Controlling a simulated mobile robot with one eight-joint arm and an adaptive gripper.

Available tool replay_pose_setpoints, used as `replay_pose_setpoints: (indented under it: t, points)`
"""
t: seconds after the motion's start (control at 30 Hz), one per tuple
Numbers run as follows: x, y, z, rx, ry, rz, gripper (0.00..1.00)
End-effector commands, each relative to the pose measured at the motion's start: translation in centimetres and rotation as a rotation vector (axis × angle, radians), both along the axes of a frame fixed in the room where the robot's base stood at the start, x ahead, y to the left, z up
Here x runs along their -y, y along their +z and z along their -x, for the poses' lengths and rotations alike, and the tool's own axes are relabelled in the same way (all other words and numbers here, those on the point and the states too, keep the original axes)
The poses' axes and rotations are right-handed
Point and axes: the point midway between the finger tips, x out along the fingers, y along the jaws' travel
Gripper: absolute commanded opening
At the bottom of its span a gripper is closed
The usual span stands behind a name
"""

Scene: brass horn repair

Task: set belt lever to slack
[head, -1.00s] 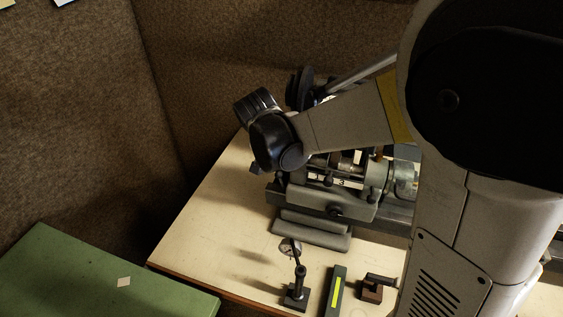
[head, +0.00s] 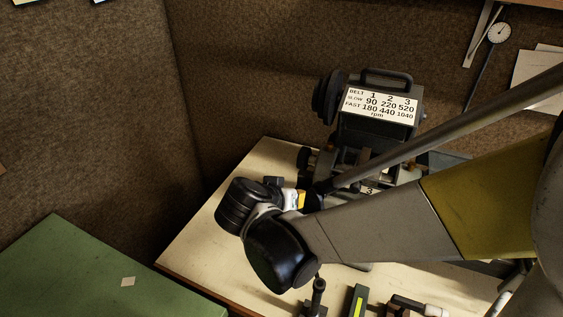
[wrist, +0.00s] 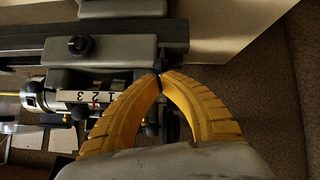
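The small grey lathe (head: 350,160) stands on the bench, with a belt speed plate (head: 381,104) on its upright housing. My gripper (head: 303,199) is beside the lathe's near left end, mostly hidden behind my wrist. In the wrist view my gripper's yellow ribbed fingers (wrist: 158,76) bow out and their tips meet close to the lathe's dark end part. I see nothing clearly held between them. A small black knob (wrist: 151,129) shows between the fingers. I cannot tell whether it is the belt lever, or which way that lever is set.
A white scale (wrist: 85,96) marked 1 2 3 lies left of the fingers. A green surface (head: 85,275) is at lower left. A yellow-marked block (head: 356,301) and a small dark stand (head: 317,298) are near the bench front. The bench (head: 215,240) is bare at left.

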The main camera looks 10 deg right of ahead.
Motion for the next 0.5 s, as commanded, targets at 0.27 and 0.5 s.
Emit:
replay_pose_setpoints:
  t: [0.27,0.5]
  points:
    - [-1.1,-3.5,1.4,0.139,0.002,0.097,0.0]
    - [-1.7,-5.1,2.4,0.138,0.001,0.096,0.0]
